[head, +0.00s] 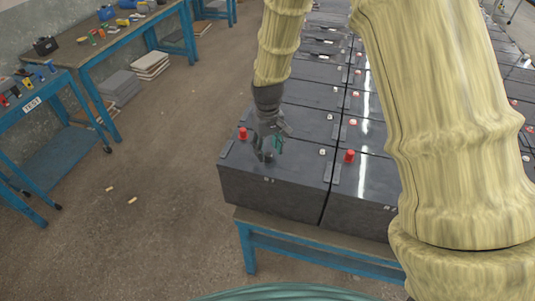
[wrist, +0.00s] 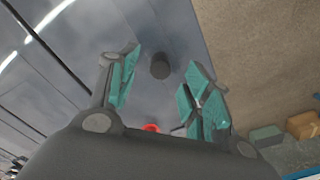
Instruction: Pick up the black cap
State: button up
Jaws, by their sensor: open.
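The black cap (wrist: 160,66) is a small dark round cap on the grey top of a battery. In the wrist view it lies between the fingertips, apart from both fingers. My gripper (head: 268,150) points down over the near left battery (head: 270,190) in the head view. It is open and empty, and its teal finger pads show on both sides in the wrist view. In the head view my gripper hides the cap or blends with it, so I cannot make it out there. I cannot tell the height of the fingertips above the battery.
A red cap (head: 243,134) stands on the same battery, left of my gripper; it also shows in the wrist view (wrist: 152,128). Another red cap (head: 349,156) is on the battery to the right. The batteries stand on a blue-framed table (head: 310,256). Floor at left is mostly clear.

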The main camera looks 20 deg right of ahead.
aim_at(268, 154)
jog(key=shift+f+p, duration=0.6)
jog(key=shift+f, duration=0.9)
jog(key=shift+s, duration=0.1)
jog(key=c, duration=0.8)
